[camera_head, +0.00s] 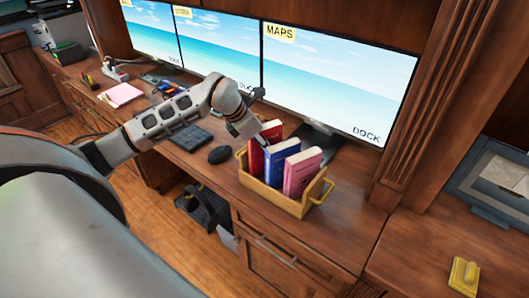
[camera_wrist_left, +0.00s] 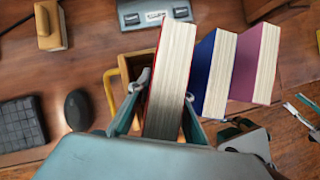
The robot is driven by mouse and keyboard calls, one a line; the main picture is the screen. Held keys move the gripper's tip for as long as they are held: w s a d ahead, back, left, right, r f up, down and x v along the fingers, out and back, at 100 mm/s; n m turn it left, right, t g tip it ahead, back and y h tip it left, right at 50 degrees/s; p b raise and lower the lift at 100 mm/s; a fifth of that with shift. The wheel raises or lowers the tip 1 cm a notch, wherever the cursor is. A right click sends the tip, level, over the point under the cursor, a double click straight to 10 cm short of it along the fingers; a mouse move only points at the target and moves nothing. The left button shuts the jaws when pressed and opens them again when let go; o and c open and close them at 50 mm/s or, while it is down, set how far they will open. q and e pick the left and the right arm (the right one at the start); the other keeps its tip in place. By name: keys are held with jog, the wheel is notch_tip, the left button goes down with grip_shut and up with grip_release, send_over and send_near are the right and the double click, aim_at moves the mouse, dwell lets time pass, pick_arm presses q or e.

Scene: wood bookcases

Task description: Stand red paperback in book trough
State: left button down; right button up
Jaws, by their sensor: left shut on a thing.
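The red paperback (camera_head: 256,158) stands roughly upright at the left end of the wooden book trough (camera_head: 270,198), beside a blue book (camera_head: 279,162) and a pink book (camera_head: 302,172). My left gripper (camera_head: 264,138) comes down over it from above and is shut on it. In the left wrist view the red paperback (camera_wrist_left: 169,82) sits between the fingers of the left gripper (camera_wrist_left: 165,92), its page edges facing the camera. The blue book (camera_wrist_left: 217,72) and pink book (camera_wrist_left: 256,62) are to its right. Its lower end is hidden, so I cannot tell whether it touches the trough floor. My right gripper is not in view.
A black mouse (camera_head: 219,155) and keyboard (camera_head: 190,137) lie left of the trough. A large monitor (camera_head: 335,80) stands behind it. A yellow block (camera_head: 463,275) is on the right-hand surface. Bare desk lies right of the trough.

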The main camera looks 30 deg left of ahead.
pick_arm(q)
notch_tip(320, 180, down, 3)
jog(key=shift+f, duration=0.1)
jog(key=shift+f, duration=0.15)
jog(key=c, duration=2.1)
grip_release()
jog(key=shift+s+a+r, duration=0.1)
jog(key=shift+s+r, duration=0.05)
jog(key=shift+r, duration=0.3)
jog(key=b+v, duration=0.1)
jog(key=v, duration=1)
jog(key=shift+r, duration=0.15)
